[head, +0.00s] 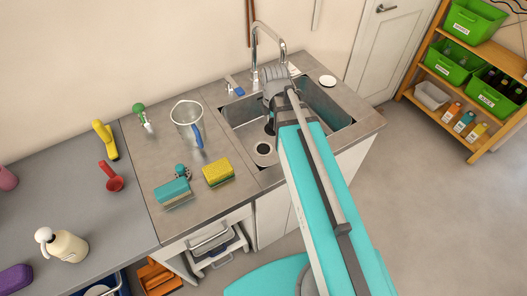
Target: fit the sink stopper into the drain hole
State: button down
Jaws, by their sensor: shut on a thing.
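The sink basin (320,109) is set in the steel counter. The drain hole (263,149), a dark hole in a pale ring, lies in the basin's near left part. My gripper (270,122) points down into the basin, just behind the drain hole as seen here. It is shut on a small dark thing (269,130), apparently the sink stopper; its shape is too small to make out. The arm hides part of the basin. Whether the held thing touches the basin floor cannot be told.
A tap (256,52) arches behind the sink, close to my wrist. A white disc (327,81) lies at the back right. A jug (187,123), a yellow sponge (218,173) and a teal sponge (173,192) stand on the counter left of the basin.

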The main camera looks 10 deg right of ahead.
jog(key=w+a+f+b, duration=0.1)
jog(key=w+f+b, duration=0.9)
jog(key=f+b, duration=0.4)
jog(key=shift+w+f+n, duration=0.3)
jog(key=shift+f+n, duration=0.1)
jog(key=shift+f, duration=0.1)
jog(key=shift+f+b, duration=0.1)
jog(key=shift+b, duration=0.25)
notch_tip(320, 180, down, 6)
jog(key=b, duration=0.6)
jog(key=shift+f+b, duration=1.85)
jog(key=shift+f, duration=0.05)
jog(key=shift+f, duration=0.1)
jog(key=shift+c, duration=1.7)
grip_release()
jog(key=shift+r, duration=0.2)
